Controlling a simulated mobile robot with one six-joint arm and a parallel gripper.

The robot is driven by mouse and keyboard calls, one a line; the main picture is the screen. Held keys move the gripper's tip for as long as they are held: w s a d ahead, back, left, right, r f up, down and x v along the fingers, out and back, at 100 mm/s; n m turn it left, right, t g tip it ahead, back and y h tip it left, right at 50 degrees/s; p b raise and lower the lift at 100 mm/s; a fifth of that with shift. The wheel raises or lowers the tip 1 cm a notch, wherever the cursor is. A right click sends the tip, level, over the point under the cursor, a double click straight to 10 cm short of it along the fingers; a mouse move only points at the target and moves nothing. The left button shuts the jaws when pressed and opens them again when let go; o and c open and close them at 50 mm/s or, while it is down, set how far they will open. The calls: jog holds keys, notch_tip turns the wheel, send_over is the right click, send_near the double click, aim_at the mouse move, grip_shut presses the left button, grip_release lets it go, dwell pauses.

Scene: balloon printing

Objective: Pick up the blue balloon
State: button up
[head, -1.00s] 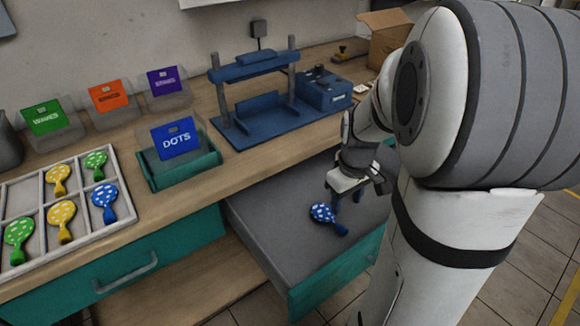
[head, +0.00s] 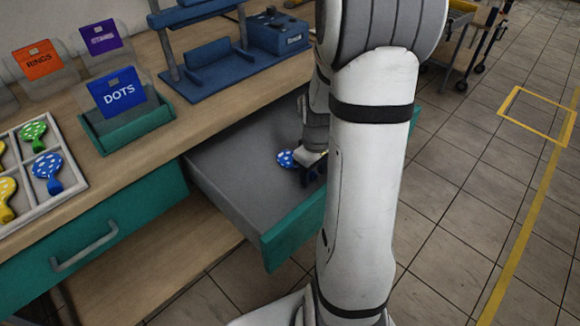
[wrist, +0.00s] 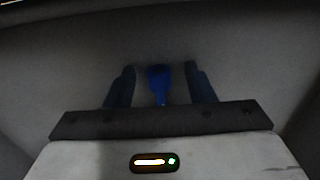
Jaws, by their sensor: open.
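A blue balloon with white dots (head: 286,158) lies on the grey bottom of the open drawer (head: 232,165). In the wrist view the dark blue balloon (wrist: 159,80) shows its narrow end between the two fingers of my open gripper (wrist: 160,84), without visible contact. In the head view my gripper (head: 310,175) is low in the drawer, just right of the balloon, and partly hidden by my arm. Another blue dotted balloon (head: 47,172) lies in the white divided tray (head: 75,188) on the counter.
A teal bin with a blue DOTS card (head: 120,125) and a blue press frame (head: 205,80) stand on the counter. The teal drawer front (head: 295,228) borders the drawer. The drawer's left part is bare.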

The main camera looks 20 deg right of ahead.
jog(key=c, duration=0.9)
jog(key=shift+o, duration=0.2)
